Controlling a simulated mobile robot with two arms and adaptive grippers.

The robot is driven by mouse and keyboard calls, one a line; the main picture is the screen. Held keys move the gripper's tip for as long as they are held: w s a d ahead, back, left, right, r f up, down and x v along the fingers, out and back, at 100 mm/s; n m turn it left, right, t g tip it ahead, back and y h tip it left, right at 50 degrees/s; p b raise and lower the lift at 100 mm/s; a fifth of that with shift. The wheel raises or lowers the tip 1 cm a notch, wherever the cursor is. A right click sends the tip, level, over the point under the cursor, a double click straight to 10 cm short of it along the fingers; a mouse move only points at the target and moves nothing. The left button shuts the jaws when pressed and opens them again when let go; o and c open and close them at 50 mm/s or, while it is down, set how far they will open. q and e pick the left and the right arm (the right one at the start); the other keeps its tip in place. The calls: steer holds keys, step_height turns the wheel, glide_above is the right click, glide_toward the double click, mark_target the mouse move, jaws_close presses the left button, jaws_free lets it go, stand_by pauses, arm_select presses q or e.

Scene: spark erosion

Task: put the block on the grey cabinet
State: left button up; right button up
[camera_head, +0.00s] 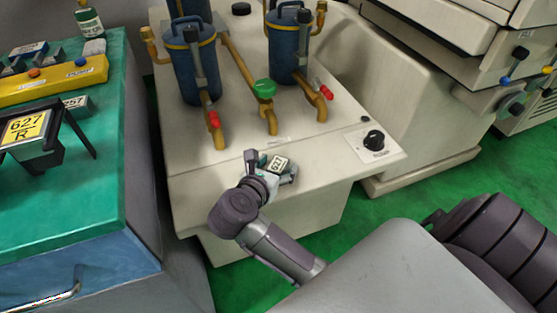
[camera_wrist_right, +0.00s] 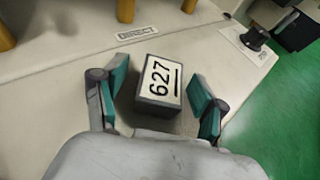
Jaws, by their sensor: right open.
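The block (camera_head: 279,163), small and dark grey with a white label reading 627, appears to rest on the pale top of the grey cabinet (camera_head: 220,165), close to its front edge. In the right wrist view the block (camera_wrist_right: 160,80) sits between the two teal-padded fingers, with gaps on both sides. My right gripper (camera_head: 271,166) is open around the block; it also shows in the wrist view (camera_wrist_right: 160,88). My left gripper is not in view.
Blue canisters (camera_head: 192,65) with yellow pipes (camera_head: 240,68) and a green valve (camera_head: 264,89) stand behind the block. A black knob (camera_head: 374,139) is to the right. A teal-topped bench (camera_head: 90,190) at left holds a yellow box (camera_head: 55,80) and labelled parts.

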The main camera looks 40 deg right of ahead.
steer(key=shift+s+r, duration=0.1)
jaws_close()
stand_by(0.4)
steer(key=shift+r, duration=0.1)
